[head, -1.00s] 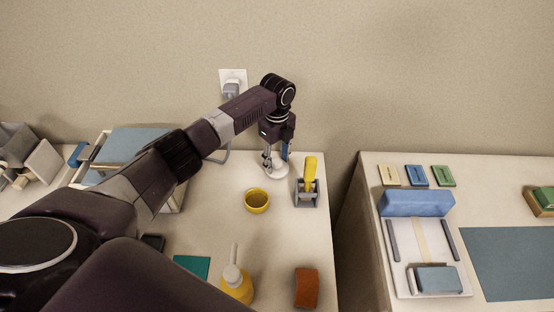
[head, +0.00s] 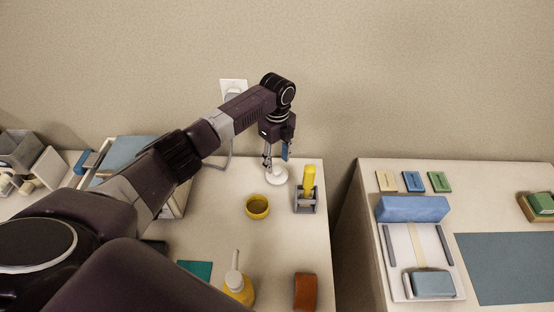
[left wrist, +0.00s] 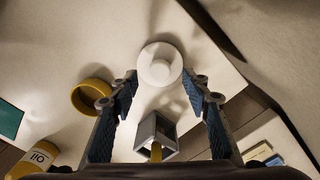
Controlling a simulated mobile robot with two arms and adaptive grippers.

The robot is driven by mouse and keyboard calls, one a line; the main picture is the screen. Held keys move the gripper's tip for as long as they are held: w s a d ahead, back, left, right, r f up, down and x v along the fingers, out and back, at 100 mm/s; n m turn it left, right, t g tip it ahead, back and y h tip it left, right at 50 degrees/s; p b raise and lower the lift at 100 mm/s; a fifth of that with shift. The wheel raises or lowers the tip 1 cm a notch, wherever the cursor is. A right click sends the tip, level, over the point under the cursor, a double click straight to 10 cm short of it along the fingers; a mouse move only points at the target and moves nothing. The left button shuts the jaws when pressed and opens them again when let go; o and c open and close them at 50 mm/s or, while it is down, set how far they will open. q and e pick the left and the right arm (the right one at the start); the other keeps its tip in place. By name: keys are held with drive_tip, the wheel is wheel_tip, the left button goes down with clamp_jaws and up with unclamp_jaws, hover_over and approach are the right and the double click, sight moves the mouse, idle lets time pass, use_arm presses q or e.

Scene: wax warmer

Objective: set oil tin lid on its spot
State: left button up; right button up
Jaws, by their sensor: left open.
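A white round lid with a raised knob (head: 277,176) lies on the table behind the yellow cup, and it also shows in the left wrist view (left wrist: 160,66). My left gripper (head: 277,158) is just above it, pointing down. In the left wrist view the fingers of my left gripper (left wrist: 160,84) are spread wide, one on each side of the lid, with nothing between them touching it. An open yellow cup (head: 257,207) stands in front of the lid, to the left. My right gripper is not in view.
A grey holder (head: 306,204) with a yellow-handled tool stands close right of the lid. A yellow pump bottle (head: 238,288), a teal pad (head: 196,270) and a brown block (head: 305,291) are nearer. A gap separates the right table (head: 365,180).

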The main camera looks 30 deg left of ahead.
use_arm(q)
drive_tip(key=shift+r+p, duration=0.75)
drive_tip(key=shift+r, duration=1.55)
drive_tip(key=shift+r, duration=0.1)
wheel_tip(320, 180, up, 12)
